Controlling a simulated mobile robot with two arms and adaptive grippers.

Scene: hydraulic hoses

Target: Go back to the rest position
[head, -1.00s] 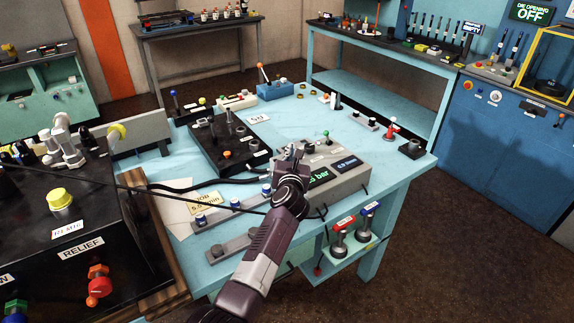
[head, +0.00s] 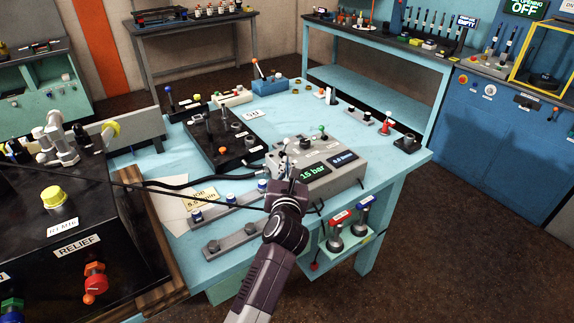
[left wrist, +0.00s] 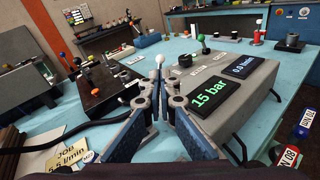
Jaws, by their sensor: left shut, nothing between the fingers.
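My left gripper (head: 289,178) is shut and empty in the head view, above the light blue table (head: 318,112) near its front edge. It stands just in front of the left end of a grey console (head: 318,172) whose green display reads 15 bar. In the left wrist view its closed fingers (left wrist: 157,85) point forward, with the console (left wrist: 232,85) close on the right. A white-knobbed lever on the console (left wrist: 159,60) shows just beyond the fingertips; I cannot tell whether they touch it. My right gripper is not in view.
A black block with fittings (head: 222,140) stands on the table's left part. Grey rails with blue knobs (head: 229,207) lie at the front. A black RELIEF panel (head: 100,225) is at left. A shelf with red- and blue-tagged fittings (head: 345,240) hangs below the front edge.

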